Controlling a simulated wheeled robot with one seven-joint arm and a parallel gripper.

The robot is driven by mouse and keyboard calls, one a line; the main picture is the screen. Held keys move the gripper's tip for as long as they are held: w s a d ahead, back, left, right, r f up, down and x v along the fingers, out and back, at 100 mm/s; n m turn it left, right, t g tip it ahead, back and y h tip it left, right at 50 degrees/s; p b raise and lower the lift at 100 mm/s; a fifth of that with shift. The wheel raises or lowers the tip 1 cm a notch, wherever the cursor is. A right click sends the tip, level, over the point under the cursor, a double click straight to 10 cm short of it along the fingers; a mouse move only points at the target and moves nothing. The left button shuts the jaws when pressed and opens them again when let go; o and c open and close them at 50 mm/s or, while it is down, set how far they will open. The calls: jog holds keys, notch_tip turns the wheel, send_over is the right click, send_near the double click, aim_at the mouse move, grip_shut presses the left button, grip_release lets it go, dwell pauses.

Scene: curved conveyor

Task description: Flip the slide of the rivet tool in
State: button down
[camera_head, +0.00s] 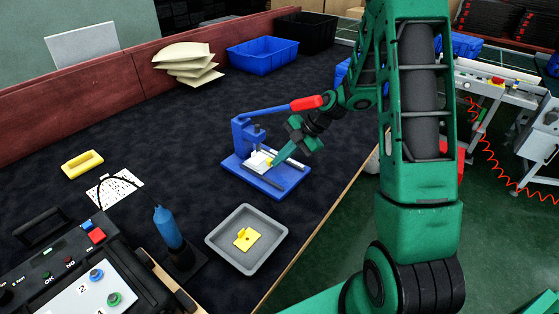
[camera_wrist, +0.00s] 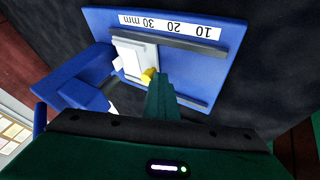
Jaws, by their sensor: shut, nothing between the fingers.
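The rivet tool (camera_head: 272,183) is a blue press on the dark table, with a flat base, an upright and a lever with a red handle (camera_head: 306,103). Its pale slide (camera_head: 258,162) sits on the base below the press head, with a small yellow part at its right end. In the wrist view the slide (camera_wrist: 122,57) lies between two dark rails, with the yellow part (camera_wrist: 148,75) at its edge. My gripper (camera_head: 272,160) is shut and empty, its green fingertips (camera_wrist: 160,82) beside the yellow part. I cannot tell whether they touch it.
A grey tray (camera_head: 220,238) with a yellow plate (camera_head: 246,238) stands in front of the tool. A blue screwdriver-like tool (camera_head: 167,228) and a control box (camera_head: 50,275) are at the front left.

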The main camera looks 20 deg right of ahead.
jog(key=shift+s, duration=0.3)
jog(key=s+d, duration=0.2)
jog(key=shift+s, duration=0.4)
jog(key=v, duration=1)
jog(key=shift+s, duration=0.15)
